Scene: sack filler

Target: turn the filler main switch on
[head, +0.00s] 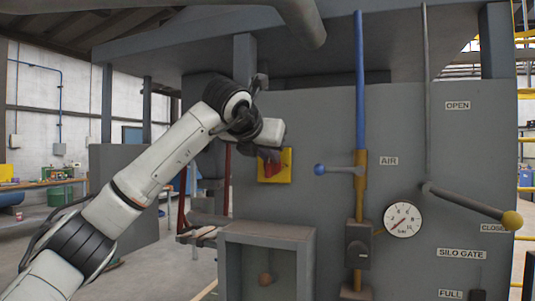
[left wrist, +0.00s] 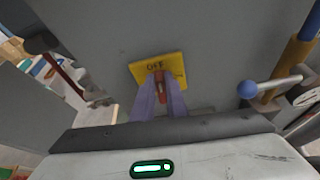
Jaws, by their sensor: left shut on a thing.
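The main switch is a red handle (head: 271,170) on a yellow plate (head: 288,175) fixed to the grey panel. In the left wrist view the plate (left wrist: 138,72) shows the word OFF at its top edge, and a smaller mark at its right is too small to read. My left gripper (head: 269,156) is at the plate. Its two purple fingers (left wrist: 162,92) are shut on the red handle (left wrist: 159,77), one on each side. The fingers hide part of the handle, so its exact angle is hard to tell. My right gripper is not in view.
Right of the switch, a blue-knobbed air lever (head: 338,170) sticks out from its pipe, near a dial gauge (head: 402,219). The silo gate lever (head: 470,205) is farther right. A grey open-fronted box (head: 265,235) juts out below the switch.

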